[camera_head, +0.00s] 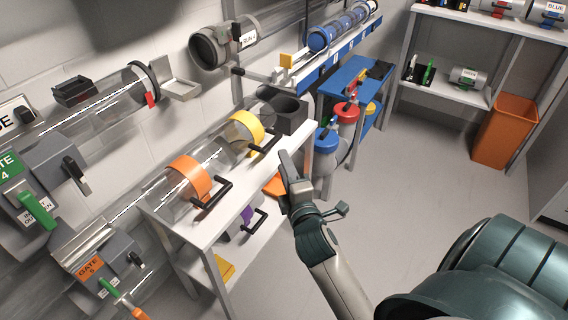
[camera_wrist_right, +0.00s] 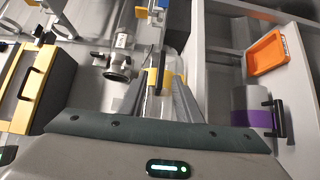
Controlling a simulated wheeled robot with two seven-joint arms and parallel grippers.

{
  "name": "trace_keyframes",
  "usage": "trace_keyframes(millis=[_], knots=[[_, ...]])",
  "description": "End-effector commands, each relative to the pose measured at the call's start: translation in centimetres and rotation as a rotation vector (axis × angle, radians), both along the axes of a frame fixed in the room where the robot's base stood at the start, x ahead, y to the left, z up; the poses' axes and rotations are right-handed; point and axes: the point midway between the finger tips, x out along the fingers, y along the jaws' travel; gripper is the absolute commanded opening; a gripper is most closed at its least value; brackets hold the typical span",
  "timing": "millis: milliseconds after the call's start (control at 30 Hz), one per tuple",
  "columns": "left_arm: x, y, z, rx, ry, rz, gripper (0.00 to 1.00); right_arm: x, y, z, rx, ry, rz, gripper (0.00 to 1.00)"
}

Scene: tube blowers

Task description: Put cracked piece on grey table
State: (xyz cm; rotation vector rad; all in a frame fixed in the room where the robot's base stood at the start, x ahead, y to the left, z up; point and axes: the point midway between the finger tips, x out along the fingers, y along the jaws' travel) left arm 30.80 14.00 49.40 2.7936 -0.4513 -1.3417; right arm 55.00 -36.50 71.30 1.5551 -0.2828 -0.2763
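A clear tube piece with an orange band (camera_head: 190,177) and black handle lies on the pale grey-white table (camera_head: 221,218). A purple-banded piece (camera_head: 245,222) is on the shelf below, also in the wrist view (camera_wrist_right: 252,118). I cannot tell which piece is cracked. My right gripper (camera_head: 285,163) is right of the table, beside the yellow-banded piece. In the wrist view its fingers (camera_wrist_right: 160,103) are apart with nothing clearly held. My left gripper is out of view.
A dark grey bin (camera_head: 285,108) stands at the table's far end. Beyond are blue and red-topped vessels (camera_head: 328,140) and a blue table (camera_head: 352,76). An orange bin (camera_head: 505,130) stands far right. The floor right of the tables is clear.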

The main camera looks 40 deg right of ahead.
Motion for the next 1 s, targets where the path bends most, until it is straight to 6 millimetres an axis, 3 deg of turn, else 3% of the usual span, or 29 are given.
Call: trace_keyframes(millis=[367,467,567,667,767,900,1000], knots=[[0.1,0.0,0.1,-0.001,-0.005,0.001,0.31,-0.1,0.2,-0.3,0.014,0.004,0.004,0.31],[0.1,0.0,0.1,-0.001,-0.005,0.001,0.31,-0.7,0.9,-1.6,0.085,0.022,0.018,0.31],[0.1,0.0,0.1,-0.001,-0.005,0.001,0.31,-1.9,2.6,-4.2,0.235,0.06,0.045,0.31],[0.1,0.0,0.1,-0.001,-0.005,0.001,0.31,-4.3,5.4,-8.1,0.465,0.128,0.068,0.31],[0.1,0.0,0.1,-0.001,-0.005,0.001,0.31,-7.9,9.2,-12.5,0.751,0.23,0.066,0.31],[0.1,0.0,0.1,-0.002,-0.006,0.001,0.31,-14.4,15.1,-17.7,1.139,0.402,0.003,0.31],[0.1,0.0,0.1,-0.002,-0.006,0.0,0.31,-18.7,18.6,-20.0,1.35,0.515,-0.07,0.31]])
